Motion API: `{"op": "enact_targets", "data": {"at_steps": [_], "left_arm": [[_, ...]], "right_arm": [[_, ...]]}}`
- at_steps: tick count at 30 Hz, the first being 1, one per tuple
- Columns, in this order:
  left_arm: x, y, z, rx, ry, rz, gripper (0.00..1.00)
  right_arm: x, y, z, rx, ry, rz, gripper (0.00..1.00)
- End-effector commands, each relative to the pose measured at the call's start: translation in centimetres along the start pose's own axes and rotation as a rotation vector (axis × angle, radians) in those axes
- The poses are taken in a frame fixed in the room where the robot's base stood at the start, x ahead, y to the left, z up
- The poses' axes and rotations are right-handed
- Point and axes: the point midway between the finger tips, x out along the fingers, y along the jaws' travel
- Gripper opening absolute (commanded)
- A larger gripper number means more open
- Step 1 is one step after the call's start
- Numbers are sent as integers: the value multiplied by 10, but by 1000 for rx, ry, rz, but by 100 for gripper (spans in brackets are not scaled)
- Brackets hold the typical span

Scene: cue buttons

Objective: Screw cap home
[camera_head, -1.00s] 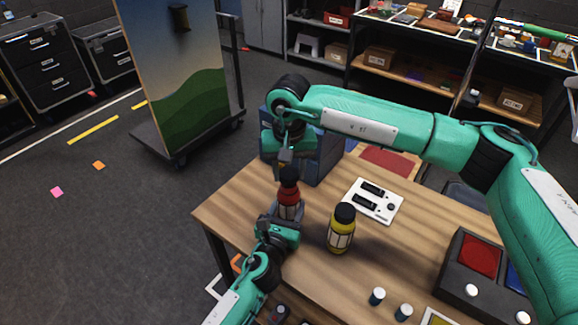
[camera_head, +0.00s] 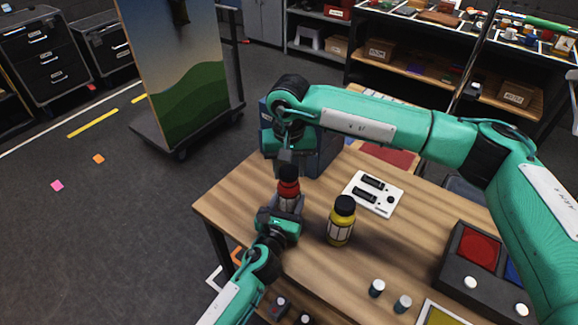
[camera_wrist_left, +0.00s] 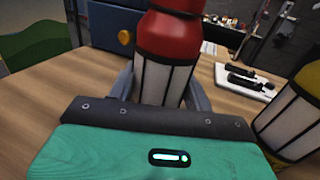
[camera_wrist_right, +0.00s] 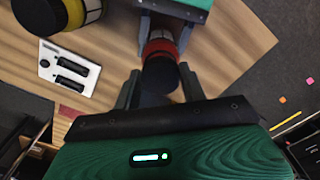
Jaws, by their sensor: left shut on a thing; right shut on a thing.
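The red bottle (camera_head: 288,190) with white label panels stands upright on the table. My left gripper (camera_head: 287,205) is shut around its lower body; in the left wrist view the fingers flank the label of the red bottle (camera_wrist_left: 166,60). The black cap (camera_head: 289,173) is at the bottle's top. My right gripper (camera_head: 289,163) points down from above, shut on the cap; in the right wrist view the black cap (camera_wrist_right: 160,80) sits between its fingers, in line with the red bottle. Whether the cap is fully seated is hidden.
A yellow bottle (camera_head: 341,222) with a black cap stands close to the right. Behind it lies a white panel (camera_head: 373,195) with black parts. A dark box with a red pad (camera_head: 478,250) and two small white-topped pieces are further right. A blue-grey bin (camera_head: 325,150) stands behind.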

Motion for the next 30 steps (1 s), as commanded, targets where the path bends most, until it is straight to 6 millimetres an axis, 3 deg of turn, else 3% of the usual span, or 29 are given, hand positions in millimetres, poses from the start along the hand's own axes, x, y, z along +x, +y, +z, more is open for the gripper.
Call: {"op": "enact_targets", "data": {"at_steps": [23, 24, 30], "left_arm": [[0, 0, 0, 0, 1, 0, 10], [0, 0, 0, 0, 1, 0, 0], [0, 0, -1, 0, 1, 0, 0]], "right_arm": [[11, 0, 0, 0, 1, 0, 21], [12, 0, 0, 0, 1, 0, 21], [11, 0, 0, 94, 1, 0, 21]]}}
